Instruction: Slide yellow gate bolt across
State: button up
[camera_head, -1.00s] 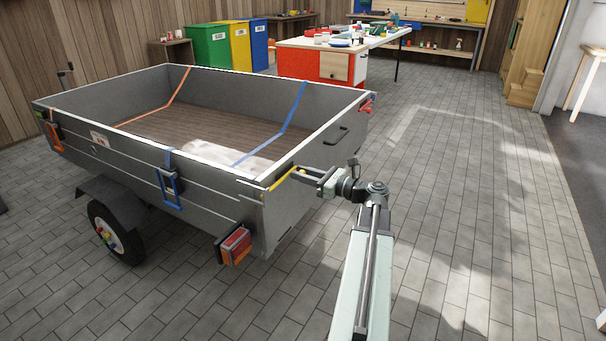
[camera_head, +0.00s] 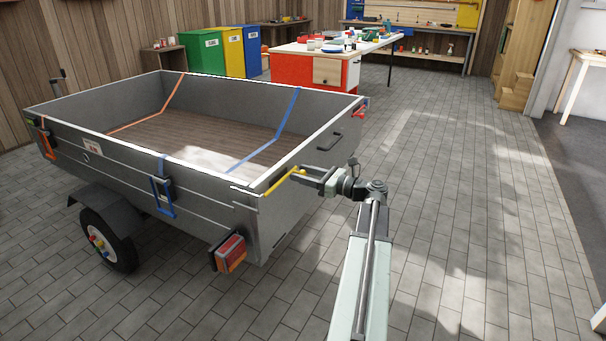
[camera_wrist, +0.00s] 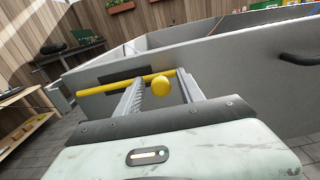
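The yellow gate bolt (camera_head: 279,183) is a thin rod at the near right corner of the grey trailer (camera_head: 225,215). In the wrist view the bolt (camera_wrist: 105,86) runs across the grey gate panel, over a dark plate, with a round yellow knob (camera_wrist: 161,87) near its right end. My gripper (camera_head: 299,173) is at the right end of the bolt. In the wrist view its two fingers (camera_wrist: 160,79) stand apart on either side of the knob, with visible gaps. Whether a finger touches the bolt cannot be told.
A black handle (camera_head: 330,140) is on the gate beyond my gripper. A red and orange tail lamp (camera_head: 231,253) hangs below the near corner. The trailer holds a blue strap (camera_head: 276,138). Paved floor (camera_head: 480,220) to the right is clear.

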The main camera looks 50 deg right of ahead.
jog(key=v, duration=0.7)
jog(key=shift+s, duration=0.25)
